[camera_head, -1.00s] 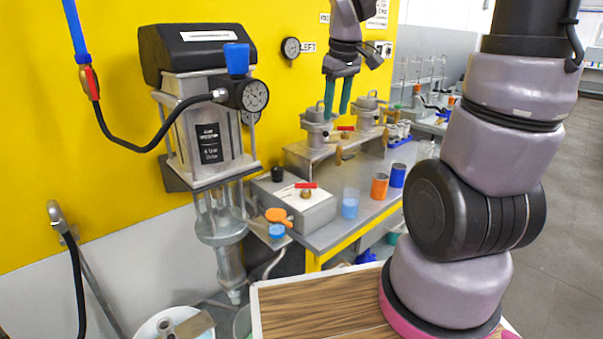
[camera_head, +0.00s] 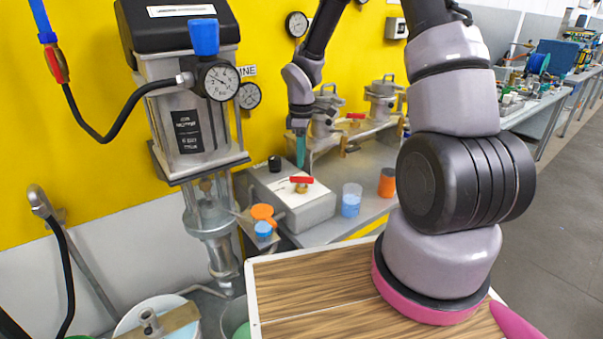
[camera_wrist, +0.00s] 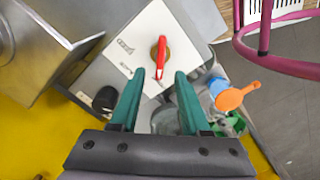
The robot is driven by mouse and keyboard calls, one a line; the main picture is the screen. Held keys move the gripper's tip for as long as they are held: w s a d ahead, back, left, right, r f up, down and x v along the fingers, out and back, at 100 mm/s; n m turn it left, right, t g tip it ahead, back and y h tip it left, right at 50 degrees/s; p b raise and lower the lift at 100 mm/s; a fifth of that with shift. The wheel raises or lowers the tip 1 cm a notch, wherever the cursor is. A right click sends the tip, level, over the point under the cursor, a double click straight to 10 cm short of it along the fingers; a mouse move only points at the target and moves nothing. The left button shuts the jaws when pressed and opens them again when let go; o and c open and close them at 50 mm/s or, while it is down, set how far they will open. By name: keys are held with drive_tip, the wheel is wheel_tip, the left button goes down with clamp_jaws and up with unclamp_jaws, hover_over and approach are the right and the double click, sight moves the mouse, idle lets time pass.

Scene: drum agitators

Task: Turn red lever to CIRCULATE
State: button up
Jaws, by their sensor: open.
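The red lever (camera_head: 301,180) sits on a brass hub on the white plate (camera_head: 288,191) of a low grey box (camera_head: 306,207). Small print (camera_wrist: 125,47) on the plate beside the lever is too small to read. My gripper (camera_head: 300,164) has green fingers, is open and points down just above the lever. In the wrist view the fingertips lie either side of the lever's lower end; I cannot tell whether they touch it.
A blue-filled beaker (camera_head: 351,200) and an orange can (camera_head: 387,182) stand right. Metal pots (camera_head: 383,100) stand behind.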

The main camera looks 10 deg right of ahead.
sight(302, 177)
wheel_tip(302, 177, down, 6)
drive_tip(key=shift+f, duration=0.15)
drive_tip(key=shift+c, duration=0.3)
clamp_jaws()
